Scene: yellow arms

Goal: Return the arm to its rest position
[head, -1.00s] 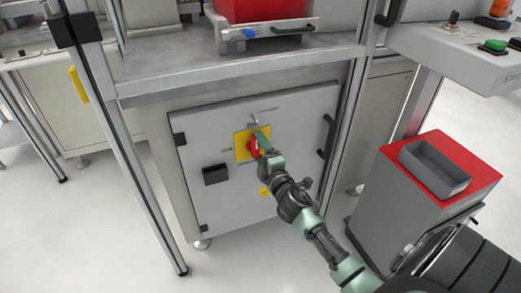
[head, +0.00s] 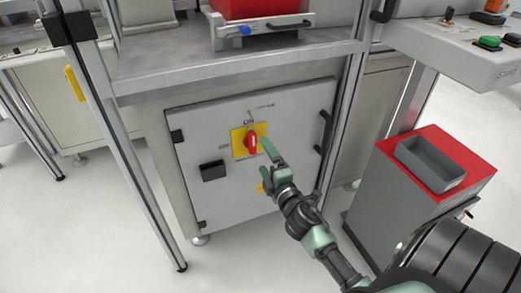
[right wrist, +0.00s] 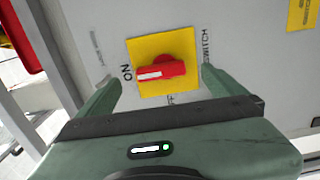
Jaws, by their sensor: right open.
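My right gripper (head: 268,160) is in front of the grey cabinet door, just right of and below a red rotary switch (head: 251,141) on a yellow plate (head: 238,152). In the right wrist view the gripper (right wrist: 160,95) is open, with its two green fingers apart and nothing between them. The red switch (right wrist: 160,72) shows ahead of the fingers, clear of them, with its handle pointing toward the ON mark. My right arm (head: 318,238) comes in from the lower right. My left gripper is not in view.
A grey cabinet (head: 220,204) stands under a metal worktop (head: 170,75). A metal frame post (head: 128,160) is at left. At right is a red-topped stand (head: 470,160) with a grey tray (head: 433,176). A control panel (head: 460,58) juts out above it. Floor in front is clear.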

